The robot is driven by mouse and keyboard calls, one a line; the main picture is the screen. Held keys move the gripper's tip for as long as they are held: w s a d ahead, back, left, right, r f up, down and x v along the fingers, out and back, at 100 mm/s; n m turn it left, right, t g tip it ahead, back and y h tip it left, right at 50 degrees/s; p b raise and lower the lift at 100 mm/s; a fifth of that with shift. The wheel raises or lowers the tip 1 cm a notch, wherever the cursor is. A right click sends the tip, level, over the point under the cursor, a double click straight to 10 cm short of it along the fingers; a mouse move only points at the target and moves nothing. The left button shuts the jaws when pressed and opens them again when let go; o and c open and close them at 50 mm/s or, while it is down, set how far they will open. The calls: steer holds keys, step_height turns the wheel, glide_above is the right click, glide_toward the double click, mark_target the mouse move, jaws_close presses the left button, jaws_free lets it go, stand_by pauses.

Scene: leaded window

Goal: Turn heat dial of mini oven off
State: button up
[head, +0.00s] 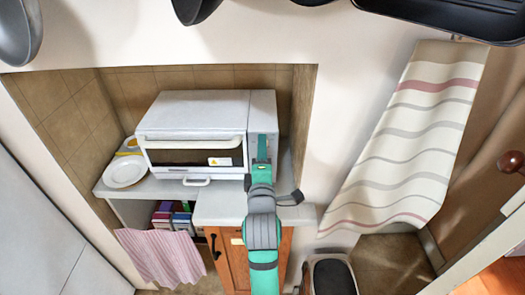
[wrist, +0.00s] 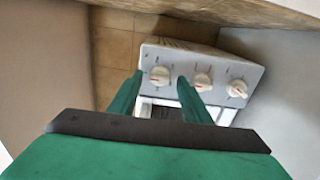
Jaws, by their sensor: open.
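The white mini oven (head: 195,108) stands on the counter in the alcove, its control panel on its right side. In the wrist view the panel (wrist: 222,66) carries three white dials with red marks: a left dial (wrist: 160,76), a middle dial (wrist: 203,81) and a right dial (wrist: 237,89). Which one is the heat dial I cannot tell. My gripper (wrist: 160,77) is open; its green fingers appear on either side of the left dial. Whether they touch it is unclear. In the head view my gripper (head: 262,147) is in front of the panel and hides the dials.
A white plate (head: 124,172) with something yellow lies left of the oven. The counter (head: 225,207) edge runs below, with a pink cloth (head: 163,256) and wooden cabinet (head: 228,252) under it. A striped towel (head: 410,140) hangs right; dark pans (head: 440,15) hang overhead.

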steer(key=s, duration=1)
steer(key=shift+s, duration=0.35)
steer(key=s+a+f+m+g, duration=0.1)
steer(key=s+f+m, duration=0.4)
steer(key=s+f, duration=0.3)
steer(key=s+f+m, duration=0.4)
steer(key=s+f, duration=0.1)
steer(key=f, duration=0.5)
steer(key=s+f+m, duration=0.3)
steer(key=s+m, duration=0.1)
steer(key=s, duration=0.8)
steer(key=s+d+f+m+g, duration=0.1)
steer(key=s+f+m, duration=0.2)
steer(key=s, duration=0.9)
steer(key=shift+f+m+g, duration=0.15)
steer(key=shift+m+g, duration=0.15)
steer(key=shift+m, duration=0.8)
steer(key=shift+c, duration=0.2)
